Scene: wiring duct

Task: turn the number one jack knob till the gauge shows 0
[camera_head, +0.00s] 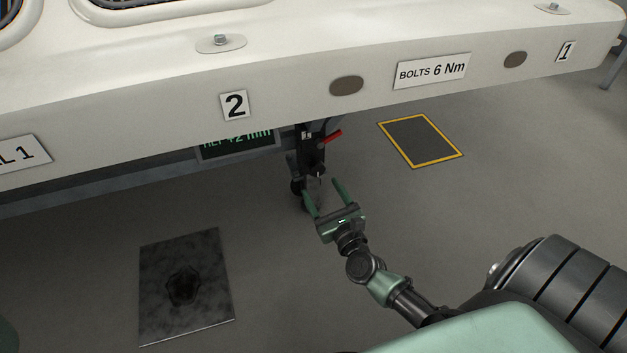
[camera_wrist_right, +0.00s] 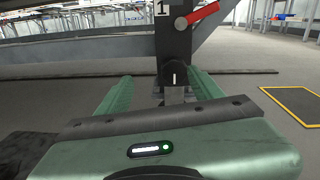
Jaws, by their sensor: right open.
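The number one jack (camera_head: 313,150) is a dark upright post under the white duct; its "1" plate shows in the wrist view, where the post (camera_wrist_right: 174,45) stands straight ahead. Its knob (camera_wrist_right: 174,76) is round and black with a white upright mark. The gauge (camera_head: 237,143) is a dark display with green text that seems to read +2 mm; the duct hides its top. My right gripper (camera_head: 322,187) is open and empty, fingers towards the jack. In the wrist view the fingers (camera_wrist_right: 160,85) lie on either side of the knob, apparently short of it.
A red lever (camera_head: 331,137) sticks out to the right from the jack above the knob. The white duct (camera_head: 300,75) overhangs it. A dark plate (camera_head: 187,285) and a yellow-edged mat (camera_head: 421,139) lie on the floor. The floor around my gripper is clear.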

